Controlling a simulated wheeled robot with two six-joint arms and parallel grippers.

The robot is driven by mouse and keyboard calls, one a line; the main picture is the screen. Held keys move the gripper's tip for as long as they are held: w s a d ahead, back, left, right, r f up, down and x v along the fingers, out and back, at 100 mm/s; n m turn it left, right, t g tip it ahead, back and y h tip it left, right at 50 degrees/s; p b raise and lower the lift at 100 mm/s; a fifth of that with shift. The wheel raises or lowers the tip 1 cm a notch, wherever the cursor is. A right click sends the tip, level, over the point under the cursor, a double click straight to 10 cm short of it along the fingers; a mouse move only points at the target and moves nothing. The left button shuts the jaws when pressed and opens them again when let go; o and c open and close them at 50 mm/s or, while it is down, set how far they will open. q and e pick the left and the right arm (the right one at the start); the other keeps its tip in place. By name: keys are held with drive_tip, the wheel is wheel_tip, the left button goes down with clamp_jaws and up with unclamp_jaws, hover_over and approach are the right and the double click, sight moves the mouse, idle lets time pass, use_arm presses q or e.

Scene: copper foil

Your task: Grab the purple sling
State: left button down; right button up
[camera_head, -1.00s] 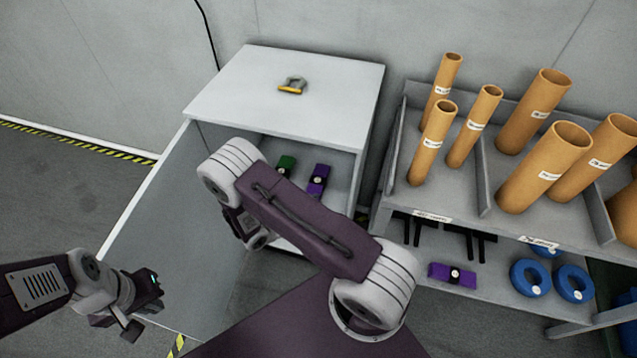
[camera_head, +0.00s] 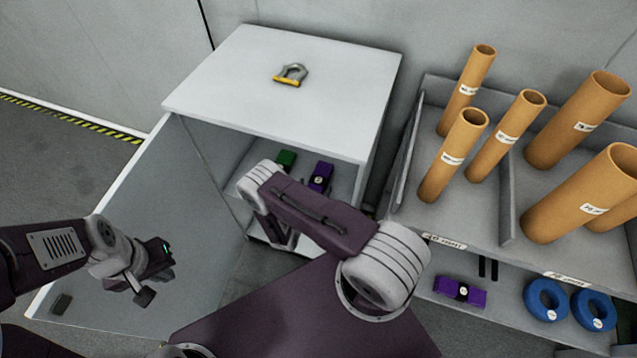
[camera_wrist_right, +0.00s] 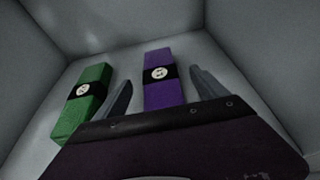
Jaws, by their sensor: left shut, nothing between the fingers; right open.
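A purple sling (camera_head: 320,177) with a black band and a round white label lies inside the open cabinet, right of a green sling (camera_head: 286,160). In the right wrist view the purple sling (camera_wrist_right: 162,82) lies ahead, between the lines of my open right gripper's two fingers (camera_wrist_right: 158,92); its near end is hidden behind the gripper body. The green sling (camera_wrist_right: 84,100) is left of the left finger. Another purple sling (camera_head: 459,291) lies on the rack's lower shelf. My left gripper (camera_head: 150,274) is shut and empty at the left.
The cabinet (camera_head: 230,85) has its door (camera_head: 130,230) swung open at the left. A shackle (camera_head: 291,74) sits on its top. Right of it, a rack holds several cardboard tubes (camera_head: 453,155) above and blue rolls (camera_head: 546,300) below. Cabinet walls surround the slings.

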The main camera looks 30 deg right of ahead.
sight(318, 182)
drive_tip(key=x, duration=0.4)
drive_tip(key=shift+f, duration=0.2)
drive_tip(key=shift+r, duration=0.1)
drive_tip(key=c, duration=0.3)
clamp_jaws()
drive_tip(key=shift+r, duration=0.1)
wheel_tip(318, 182, up, 5)
drive_tip(key=p, duration=0.4)
drive_tip(key=shift+s+a+r+p, duration=0.1)
drive_tip(key=shift+r+p, duration=0.05)
drive_tip(key=shift+p, duration=0.15)
drive_tip(key=s+a+r+p, duration=0.2)
drive_tip(key=s+r+p, duration=0.3)
drive_tip(key=s+p, duration=0.3)
drive_tip(key=shift+s+a+r+p, duration=0.25)
drive_tip(key=shift+s+a+p, duration=0.15)
drive_tip(key=shift+s, duration=1.2)
